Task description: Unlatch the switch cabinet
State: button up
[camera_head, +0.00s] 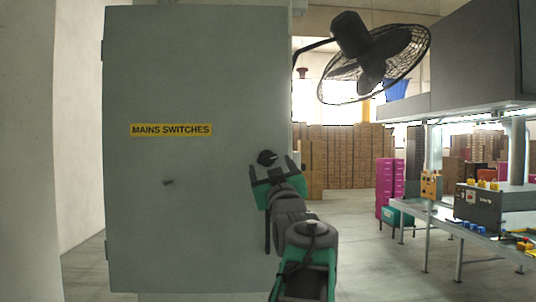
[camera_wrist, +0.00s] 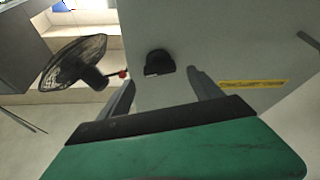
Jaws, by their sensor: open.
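The switch cabinet (camera_head: 190,80) is a tall grey box with a yellow "MAINS SWITCHES" label (camera_head: 171,130). Its door looks shut. A black latch knob (camera_head: 266,158) sits near the door's right edge. My gripper (camera_head: 271,169) is in front of the door, just below the knob in the head view. In the wrist view the knob (camera_wrist: 159,63) lies ahead of and between the two spread fingers of my gripper (camera_wrist: 160,80), which are empty. The knob appears apart from both fingers; the exact gap in depth is hard to tell.
A black fan (camera_head: 375,55) juts out right of the cabinet at the top. A workbench (camera_head: 440,215) with boxes and tools stands at the right. Stacked cartons (camera_head: 350,155) fill the back. The floor between cabinet and bench is clear.

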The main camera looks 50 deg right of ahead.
aim_at(268, 160)
jog(key=p+x, duration=0.2)
jog(key=x, duration=0.2)
jog(key=shift+w+d+r, duration=0.1)
jog(key=shift+w+d, duration=0.1)
jog(key=shift+w, duration=0.05)
jog(key=shift+c, duration=0.5)
jog(key=c, duration=1.3)
jog(key=shift+a+f+m+g+h+b, duration=0.15)
jog(key=shift+f+m+g+h+b, duration=0.2)
jog(key=shift+m+b, duration=0.65)
jog(key=shift+r+m+g+h+b, duration=0.1)
jog(key=shift+m+g+h+b, duration=0.25)
jog(key=shift+m+b, duration=0.7)
jog(key=shift+r+m, duration=0.2)
jog(key=shift+m, duration=0.15)
jog(key=o, duration=1.4)
